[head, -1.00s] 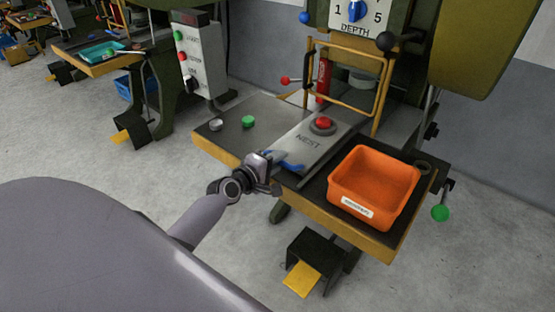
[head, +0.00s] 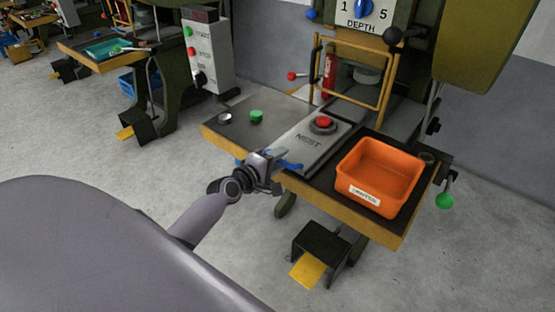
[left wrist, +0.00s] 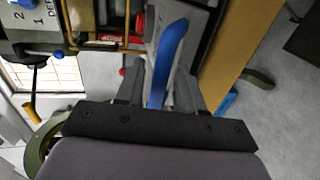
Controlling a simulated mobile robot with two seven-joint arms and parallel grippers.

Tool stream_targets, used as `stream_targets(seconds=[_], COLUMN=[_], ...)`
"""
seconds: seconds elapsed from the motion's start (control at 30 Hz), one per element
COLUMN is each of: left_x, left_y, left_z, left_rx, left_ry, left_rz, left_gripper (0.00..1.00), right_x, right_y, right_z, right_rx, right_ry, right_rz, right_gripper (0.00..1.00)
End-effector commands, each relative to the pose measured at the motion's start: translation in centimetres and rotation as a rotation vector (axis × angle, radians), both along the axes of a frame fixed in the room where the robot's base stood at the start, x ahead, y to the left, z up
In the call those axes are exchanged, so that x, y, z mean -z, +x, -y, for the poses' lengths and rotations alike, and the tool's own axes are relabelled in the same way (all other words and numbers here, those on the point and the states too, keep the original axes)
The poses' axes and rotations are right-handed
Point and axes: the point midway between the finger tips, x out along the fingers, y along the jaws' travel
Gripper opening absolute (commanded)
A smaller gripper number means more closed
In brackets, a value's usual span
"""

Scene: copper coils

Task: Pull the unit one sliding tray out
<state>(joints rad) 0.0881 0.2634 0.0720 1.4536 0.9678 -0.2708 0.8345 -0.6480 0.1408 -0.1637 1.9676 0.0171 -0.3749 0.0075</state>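The unit one sliding tray is a grey plate marked NEST (head: 308,139) with a red button (head: 324,122) on it. It lies on the dark press table (head: 240,133), and its blue handle (head: 289,165) is at the front end. My left gripper (head: 273,170) is at that handle, by the table's yellow front edge. In the left wrist view, its two fingers (left wrist: 160,92) stand on either side of the upright blue handle (left wrist: 166,55), close against it. The contact faces are partly hidden. My right gripper is not in view.
An orange bin (head: 380,178) stands on the table right of the tray. A green knob (head: 257,116) and a grey knob (head: 225,118) lie to its left. A yellow guard frame (head: 352,70) is behind. A black foot pedal (head: 320,245) is on the floor below.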

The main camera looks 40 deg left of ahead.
Motion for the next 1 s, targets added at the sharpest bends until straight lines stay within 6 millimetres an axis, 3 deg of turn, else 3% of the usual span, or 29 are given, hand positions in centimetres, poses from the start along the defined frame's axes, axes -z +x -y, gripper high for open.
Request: stream_targets(seconds=[0.27, 0.7, 1.0], left_x=[-0.3, -1.3, -1.5], left_y=[-0.7, -6.1, -7.0], left_z=[-0.1, -0.5, -0.6], left_rx=[-0.001, 0.000, 0.000], left_ry=[0.001, 0.000, 0.000], left_rz=[0.001, -0.001, 0.000], left_gripper=[0.37, 0.37, 0.37], right_x=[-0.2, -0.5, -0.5], right_y=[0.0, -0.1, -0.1], right_z=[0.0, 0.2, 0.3], right_rx=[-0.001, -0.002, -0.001], right_ry=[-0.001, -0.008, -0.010], right_rz=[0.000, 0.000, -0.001], right_gripper=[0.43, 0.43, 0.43])
